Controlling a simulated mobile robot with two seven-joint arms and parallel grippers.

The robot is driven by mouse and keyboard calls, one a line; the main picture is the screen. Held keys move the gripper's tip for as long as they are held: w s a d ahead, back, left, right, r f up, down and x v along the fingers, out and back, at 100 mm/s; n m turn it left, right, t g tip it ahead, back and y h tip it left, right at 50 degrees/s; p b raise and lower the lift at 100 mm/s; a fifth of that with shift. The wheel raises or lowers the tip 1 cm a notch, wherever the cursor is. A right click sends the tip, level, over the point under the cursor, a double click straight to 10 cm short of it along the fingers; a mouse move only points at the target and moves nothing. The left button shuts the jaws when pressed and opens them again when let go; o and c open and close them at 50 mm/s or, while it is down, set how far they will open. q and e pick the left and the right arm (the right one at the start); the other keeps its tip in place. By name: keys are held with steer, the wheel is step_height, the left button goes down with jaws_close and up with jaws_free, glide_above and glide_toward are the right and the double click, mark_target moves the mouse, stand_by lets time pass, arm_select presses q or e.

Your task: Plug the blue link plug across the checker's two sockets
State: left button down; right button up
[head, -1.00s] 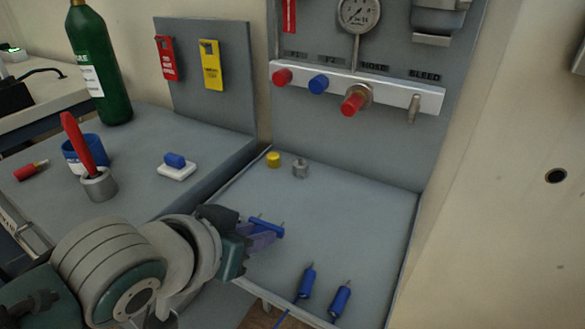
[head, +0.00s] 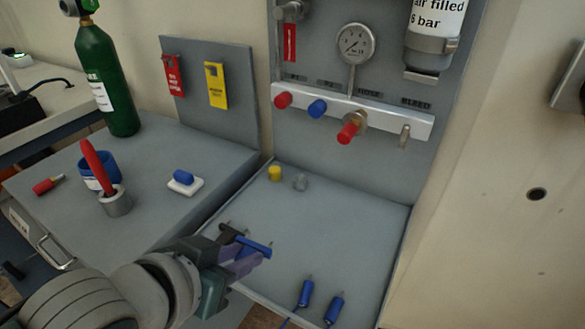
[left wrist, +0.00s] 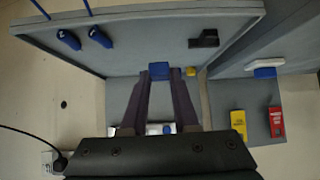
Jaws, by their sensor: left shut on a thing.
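The blue link plug (head: 256,246) is a short blue bar between the fingertips of my left gripper (head: 246,258). The gripper is shut on it and holds it over the left part of the grey tray. In the left wrist view the plug (left wrist: 158,70) shows end-on between the two purple-grey fingers. A small dark block (left wrist: 204,38), perhaps the checker, lies on the tray, apart from the plug in that view. In the head view it (head: 229,233) is partly hidden behind the plug and gripper, and its sockets cannot be made out. My right gripper is not in view.
Two blue leads (head: 305,292) lie at the tray's front. The left bench holds a green bottle (head: 110,90). The tray's middle (head: 330,235) is clear.

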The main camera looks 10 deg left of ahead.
arm_select(q)
steer(key=s+a+r+p, duration=0.1)
steer(key=s+r+p, duration=0.1)
steer(key=s+p, duration=0.2)
steer(key=s+a+r+p, duration=0.2)
steer(key=s+p, duration=0.2)
steer(key=s, duration=0.3)
steer(key=shift+s+a+r+p, duration=0.2)
steer(key=shift+r+p, duration=0.05)
steer(key=shift+p, duration=0.05)
